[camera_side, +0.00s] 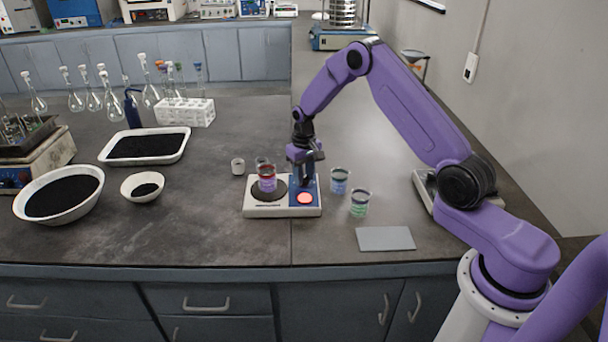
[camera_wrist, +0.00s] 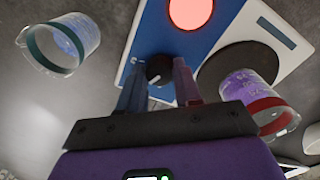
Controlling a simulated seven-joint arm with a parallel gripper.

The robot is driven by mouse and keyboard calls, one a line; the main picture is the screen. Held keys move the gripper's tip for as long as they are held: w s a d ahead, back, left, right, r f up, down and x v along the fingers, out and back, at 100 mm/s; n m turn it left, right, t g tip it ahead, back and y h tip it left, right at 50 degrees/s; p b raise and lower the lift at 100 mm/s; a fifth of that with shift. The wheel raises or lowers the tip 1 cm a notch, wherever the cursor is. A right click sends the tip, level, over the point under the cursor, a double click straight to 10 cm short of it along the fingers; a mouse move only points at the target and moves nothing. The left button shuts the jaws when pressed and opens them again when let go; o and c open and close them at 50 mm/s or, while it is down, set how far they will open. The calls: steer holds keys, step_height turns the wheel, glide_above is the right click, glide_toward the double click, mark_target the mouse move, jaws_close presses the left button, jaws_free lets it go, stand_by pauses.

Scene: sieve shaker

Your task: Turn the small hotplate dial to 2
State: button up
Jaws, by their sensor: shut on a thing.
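The small hotplate (camera_side: 265,211) is a white unit with a blue control panel (camera_side: 308,190) on its right side and a dark round plate (camera_side: 280,193) on its left. A red-orange light (camera_side: 305,199) glows on the panel; it also shows in the wrist view (camera_wrist: 190,10). The dark dial (camera_wrist: 160,69) is on the blue panel, between my fingertips in the wrist view. My gripper (camera_side: 304,180) points down over the panel and is shut on the dial. Its fingers cover part of the dial, and I cannot read the dial's setting.
A beaker with purple contents and a red band (camera_side: 267,182) stands on the plate. Two beakers, blue (camera_side: 339,183) and green (camera_side: 359,206), stand right of the hotplate. A grey flat pad (camera_side: 385,239) lies at front right. Bowls (camera_side: 60,215) and a white rack (camera_side: 185,112) stand left.

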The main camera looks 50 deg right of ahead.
mark_target(304, 178)
stand_by(0.4)
steer(key=o, duration=1)
steer(key=shift+o, duration=0.2)
step_height(304, 178, up, 18)
steer(key=shift+f, duration=0.25)
